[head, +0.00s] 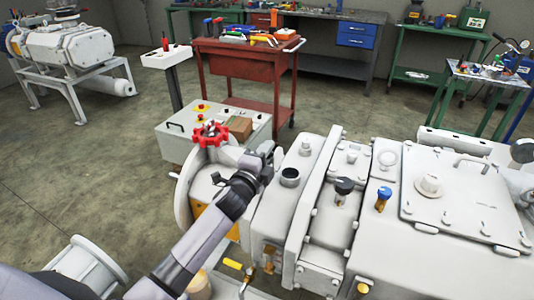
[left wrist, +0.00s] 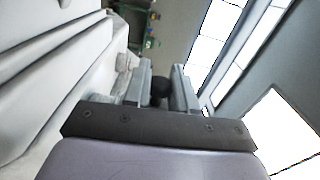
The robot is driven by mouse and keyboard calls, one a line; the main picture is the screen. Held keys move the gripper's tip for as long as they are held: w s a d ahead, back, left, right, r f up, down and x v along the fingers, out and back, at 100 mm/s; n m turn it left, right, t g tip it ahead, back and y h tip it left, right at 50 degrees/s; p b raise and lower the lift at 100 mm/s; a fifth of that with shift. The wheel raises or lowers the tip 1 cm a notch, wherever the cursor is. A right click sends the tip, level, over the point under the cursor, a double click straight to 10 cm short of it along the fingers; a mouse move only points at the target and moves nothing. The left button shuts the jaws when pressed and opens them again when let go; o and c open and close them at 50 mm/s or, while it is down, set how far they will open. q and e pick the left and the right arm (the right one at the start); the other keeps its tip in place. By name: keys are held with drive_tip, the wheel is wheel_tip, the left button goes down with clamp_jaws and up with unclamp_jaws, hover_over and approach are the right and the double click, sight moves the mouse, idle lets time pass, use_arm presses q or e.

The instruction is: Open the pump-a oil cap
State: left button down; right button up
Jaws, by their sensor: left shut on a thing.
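The large white pump (head: 330,230) fills the lower right of the head view. My left gripper (head: 267,154) is above its left end section, just left of a short round neck (head: 290,176) with a dark top that looks like an open port. In the left wrist view, my left gripper (left wrist: 160,92) is shut on a small dark round thing, which looks like the black oil cap (left wrist: 160,84). The fingers hide most of the cap in the head view. The grasped cap appears apart from the neck. My right gripper is not in view.
A black knob (head: 343,187) and a blue-topped fitting (head: 383,198) stand up from the pump to the right. A red handwheel (head: 211,134) is left of the gripper. A red tool cart (head: 243,68) and a control box (head: 178,134) stand behind on open floor.

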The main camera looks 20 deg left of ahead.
use_arm(q)
drive_tip(key=c, duration=1)
unclamp_jaws()
drive_tip(key=shift+s+a, duration=0.15)
drive_tip(key=shift+s, duration=3.45)
drive_tip(key=s+a+f+n+g+y, duration=0.1)
drive_tip(key=s+f+n+g, duration=0.35)
drive_tip(key=s, duration=0.35)
drive_tip(key=s+a+f+n+g+y, duration=0.1)
drive_tip(key=s+f+n+g, duration=0.2)
drive_tip(key=s+f+n, duration=0.3)
drive_tip(key=s+d+n+g+h, duration=0.25)
drive_tip(key=s+n+g, duration=0.35)
drive_tip(key=s, duration=1.3)
drive_tip(key=w+d+f+t, duration=0.1)
drive_tip(key=w+f+t, duration=0.1)
drive_tip(key=f, duration=0.1)
drive_tip(key=w+d+f+m+t, duration=0.1)
drive_tip(key=w+f+t, duration=0.1)
drive_tip(key=f, duration=0.1)
drive_tip(key=w+f+t+h, duration=0.1)
drive_tip(key=w+f+t, duration=0.1)
drive_tip(key=f, duration=0.1)
drive_tip(key=shift+w+d+p, duration=0.3)
drive_tip(key=shift+d+p, duration=0.05)
drive_tip(key=shift+d, duration=0.05)
